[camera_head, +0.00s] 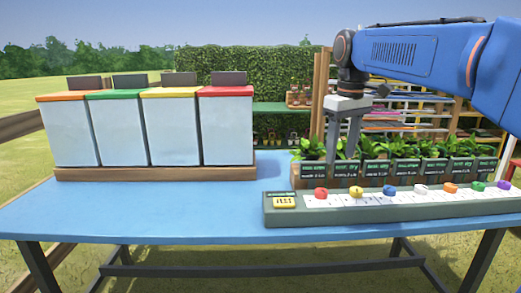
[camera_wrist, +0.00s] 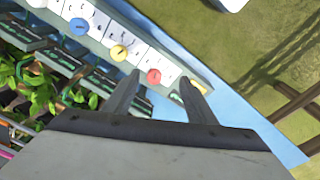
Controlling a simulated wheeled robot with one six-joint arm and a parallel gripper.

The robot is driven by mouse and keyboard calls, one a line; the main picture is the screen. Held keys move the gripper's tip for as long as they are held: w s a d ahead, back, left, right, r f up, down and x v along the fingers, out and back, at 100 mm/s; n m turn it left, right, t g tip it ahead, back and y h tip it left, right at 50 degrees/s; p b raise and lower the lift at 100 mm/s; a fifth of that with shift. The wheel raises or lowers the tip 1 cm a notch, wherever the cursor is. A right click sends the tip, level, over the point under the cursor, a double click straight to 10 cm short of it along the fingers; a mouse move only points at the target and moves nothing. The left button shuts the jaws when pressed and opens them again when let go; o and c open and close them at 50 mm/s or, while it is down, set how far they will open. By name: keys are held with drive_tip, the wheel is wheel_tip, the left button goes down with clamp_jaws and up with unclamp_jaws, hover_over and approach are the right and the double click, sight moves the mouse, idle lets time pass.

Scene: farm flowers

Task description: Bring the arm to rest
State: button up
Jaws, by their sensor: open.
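My blue arm (camera_head: 420,52) reaches in from the right in the head view and bends down at the wrist. My gripper (camera_head: 341,156) points down over the left part of the row of potted plants. Its two fingers stand apart with nothing between them. In the wrist view my gripper (camera_wrist: 160,78) is also open and empty, with a red knob (camera_wrist: 153,76) on the grey strip beyond the fingertips. Whether the fingers touch any leaves cannot be told.
Leafy plants in dark labelled pots (camera_head: 405,172) stand behind a grey strip (camera_head: 275,214) with several coloured knobs. White bins (camera_head: 173,130) with coloured rims stand on a wooden base at the left. The blue table (camera_head: 150,218) is clear at front left.

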drive_tip(key=s+d+f+m+t, duration=0.2)
drive_tip(key=s+f, duration=1)
drive_tip(key=s, duration=0.1)
drive_tip(key=s+d+f+m+t, duration=0.1)
drive_tip(key=s+d+f+m, duration=0.1)
drive_tip(key=s+f, duration=1)
drive_tip(key=shift+s+d+f+m+t, duration=0.3)
drive_tip(key=shift+s+d+m+t, duration=0.1)
drive_tip(key=shift+s+m, duration=0.4)
drive_tip(key=shift+r, duration=0.1)
idle(1.9)
